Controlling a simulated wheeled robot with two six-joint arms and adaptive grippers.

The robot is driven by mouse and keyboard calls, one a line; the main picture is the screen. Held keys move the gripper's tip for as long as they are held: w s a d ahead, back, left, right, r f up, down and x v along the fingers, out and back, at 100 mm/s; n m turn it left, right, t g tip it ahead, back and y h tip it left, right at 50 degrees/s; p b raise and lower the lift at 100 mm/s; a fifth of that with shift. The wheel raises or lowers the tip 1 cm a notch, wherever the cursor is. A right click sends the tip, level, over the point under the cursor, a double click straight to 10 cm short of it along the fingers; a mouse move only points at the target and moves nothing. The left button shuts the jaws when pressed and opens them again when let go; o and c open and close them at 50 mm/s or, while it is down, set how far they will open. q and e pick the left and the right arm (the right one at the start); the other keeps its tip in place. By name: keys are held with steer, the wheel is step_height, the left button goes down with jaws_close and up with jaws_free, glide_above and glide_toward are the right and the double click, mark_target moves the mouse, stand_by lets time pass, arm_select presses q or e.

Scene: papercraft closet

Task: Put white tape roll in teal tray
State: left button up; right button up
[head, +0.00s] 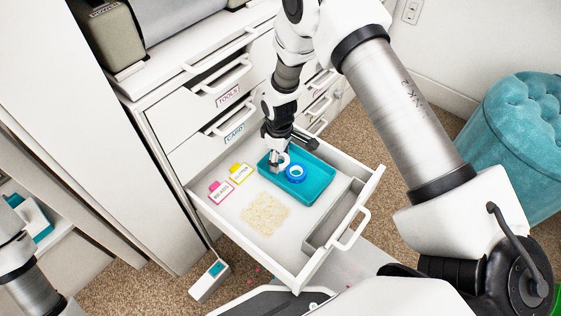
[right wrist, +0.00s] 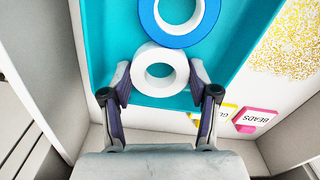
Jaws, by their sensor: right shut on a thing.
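The white tape roll (right wrist: 139,75) is held between the fingertips of my right gripper (right wrist: 160,88). The roll is over the teal tray (right wrist: 109,40), right by the blue tape roll (right wrist: 186,41), and overlaps its edge in the right wrist view. I cannot tell whether it touches the tray floor. In the head view my right gripper (head: 277,163) is at the left part of the teal tray (head: 311,197), left of the blue roll (head: 296,179). The fingers hide part of the white roll there. Only part of my left arm shows, at the lower left; its gripper is out of frame.
The tray stands in an open drawer (head: 294,240) with a pile of pale beads (head: 265,214), a pink-topped BEADS packet (head: 220,191) and a yellow-topped packet (head: 240,174). Closed drawers (head: 215,88) rise behind. A teal tufted stool (head: 525,150) stands at right.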

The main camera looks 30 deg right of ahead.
steer(key=shift+r, duration=0.15)
steer(key=o, duration=0.9)
step_height(320, 180, up, 12)
steer(key=p, duration=0.6)
